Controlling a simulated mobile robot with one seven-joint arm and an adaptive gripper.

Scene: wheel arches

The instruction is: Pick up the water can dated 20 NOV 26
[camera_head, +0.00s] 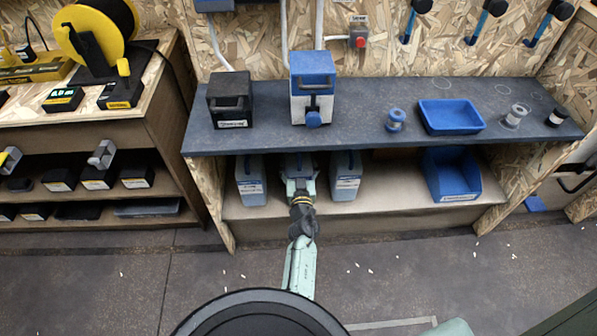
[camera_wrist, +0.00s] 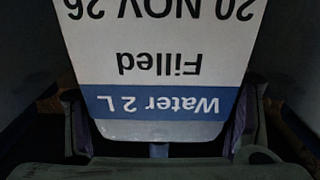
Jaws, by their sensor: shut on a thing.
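Three grey-blue water cans stand side by side on the lower shelf: a left can (camera_head: 251,181), a middle can (camera_head: 297,160) and a right can (camera_head: 346,176). My gripper (camera_head: 299,184) reaches in at the middle can and hides most of it. In the wrist view the can's white label (camera_wrist: 160,45) is upside down and reads "Water 2 L", "Filled" and a date that looks like 20 NOV 26, partly cut off at the top edge. The gripper fingers (camera_wrist: 160,128) lie on both sides of this can, shut on it. The lift, if any, cannot be told.
The dark worktop (camera_head: 360,110) hangs over the cans. Neighbouring cans stand close on both sides. A blue bin (camera_head: 450,177) is on the shelf at right. On top are a black box (camera_head: 230,98), a blue-white dispenser (camera_head: 312,85) and a blue tray (camera_head: 451,117).

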